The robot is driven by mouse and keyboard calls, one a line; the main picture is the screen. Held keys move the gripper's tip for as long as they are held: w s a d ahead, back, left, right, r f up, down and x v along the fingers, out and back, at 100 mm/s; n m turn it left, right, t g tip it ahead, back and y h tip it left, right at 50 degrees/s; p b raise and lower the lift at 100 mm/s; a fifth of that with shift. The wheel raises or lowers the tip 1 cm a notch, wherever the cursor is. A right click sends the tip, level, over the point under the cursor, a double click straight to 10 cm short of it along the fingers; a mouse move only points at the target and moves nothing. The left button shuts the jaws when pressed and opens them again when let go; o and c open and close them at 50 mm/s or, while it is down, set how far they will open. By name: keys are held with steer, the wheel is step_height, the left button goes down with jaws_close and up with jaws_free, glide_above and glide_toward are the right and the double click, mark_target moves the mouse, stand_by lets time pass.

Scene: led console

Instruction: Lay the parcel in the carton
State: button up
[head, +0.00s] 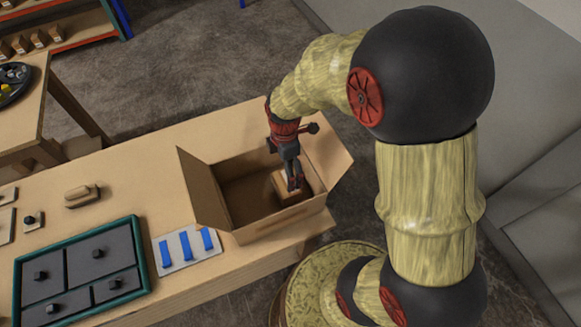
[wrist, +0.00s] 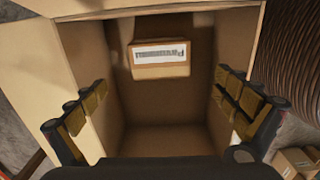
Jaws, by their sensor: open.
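The carton (head: 240,196) stands open on the wooden table, with its flaps spread outward. The parcel (head: 284,190), a small brown box, is inside the carton, on the right side in the head view. In the wrist view the parcel (wrist: 160,58) shows a white printed label and lies near the carton's far wall. My gripper (head: 295,184) points down into the carton and overlaps the parcel in the head view. In the wrist view my gripper (wrist: 168,112) is open, its fingers wide apart with nothing between them and the parcel beyond them.
A panel with blue bars (head: 187,249) lies left of the carton. A teal-framed console (head: 82,271) with dark knobs sits at the table's front left. A tan block (head: 82,196) lies behind it. Another table (head: 22,128) stands at the back left.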

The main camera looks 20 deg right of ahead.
steer(key=s+r+m+t, duration=0.2)
steer(key=s+r+m, duration=0.2)
steer(key=r+m, duration=0.2)
steer(key=s+r+m+t, duration=0.1)
steer(key=s+r+m, duration=0.4)
steer(key=r, duration=0.6)
steer(key=s+r+m+t, duration=0.2)
steer(key=s+r+m, duration=0.3)
steer(key=r, duration=0.3)
steer(key=shift+r+m+t, duration=0.3)
steer(key=shift+r+m, duration=0.05)
steer(key=shift+m, duration=0.45)
steer(key=shift+f, duration=0.1)
steer(key=shift+f+b, duration=0.45)
steer(key=shift+b, duration=0.1)
